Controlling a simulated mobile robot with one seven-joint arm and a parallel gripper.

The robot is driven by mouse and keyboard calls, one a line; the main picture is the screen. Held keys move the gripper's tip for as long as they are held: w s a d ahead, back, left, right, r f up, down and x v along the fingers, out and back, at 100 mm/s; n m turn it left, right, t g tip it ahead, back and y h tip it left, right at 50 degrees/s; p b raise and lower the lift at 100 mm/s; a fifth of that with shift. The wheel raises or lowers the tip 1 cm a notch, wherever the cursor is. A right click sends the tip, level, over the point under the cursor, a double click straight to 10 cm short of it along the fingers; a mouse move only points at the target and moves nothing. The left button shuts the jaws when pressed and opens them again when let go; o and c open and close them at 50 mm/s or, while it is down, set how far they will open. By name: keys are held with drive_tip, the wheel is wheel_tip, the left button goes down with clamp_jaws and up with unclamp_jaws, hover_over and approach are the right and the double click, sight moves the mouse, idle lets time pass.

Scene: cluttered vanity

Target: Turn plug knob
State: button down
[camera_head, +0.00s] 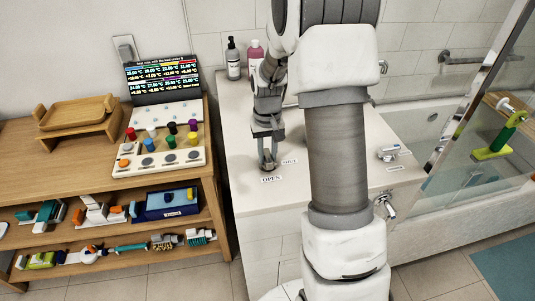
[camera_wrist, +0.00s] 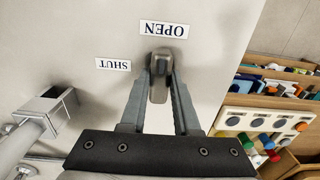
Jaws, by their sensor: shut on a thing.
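The plug knob (camera_wrist: 160,66) is a small grey-brown metal lever on the white counter. In the wrist view its far end lies just below the OPEN label (camera_wrist: 164,29), with the SHUT label (camera_wrist: 113,64) off to its left. My gripper (camera_wrist: 161,78) is shut on the knob, one finger on each side. In the head view my gripper (camera_head: 267,162) points down at the counter, beside the OPEN label (camera_head: 271,179) and the SHUT label (camera_head: 289,161). The fingers mostly cover the knob there.
A metal faucet (camera_wrist: 45,113) stands left in the wrist view. Two bottles (camera_head: 233,58) stand at the counter's back. A wooden shelf (camera_head: 60,145) at left holds a control panel (camera_head: 160,158), a display (camera_head: 163,80) and several tools. A bathtub (camera_head: 425,135) lies at right.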

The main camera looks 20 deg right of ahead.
sight(268, 155)
idle(0.3)
drive_tip(key=c, duration=0.6)
unclamp_jaws()
drive_tip(key=shift+c, duration=0.2)
wheel_tip(268, 155, up, 18)
drive_tip(key=p, duration=0.2)
drive_tip(key=shift+f, duration=0.25)
drive_tip(key=s+a+r+t, duration=0.3)
drive_tip(key=s+a+r, duration=0.35)
drive_tip(key=s, duration=0.35)
drive_tip(key=s+a+n+t, duration=0.2)
drive_tip(key=s+a, duration=0.1)
drive_tip(key=s, duration=0.9)
drive_tip(key=shift+s+t, duration=0.25)
drive_tip(key=shift+t, duration=0.05)
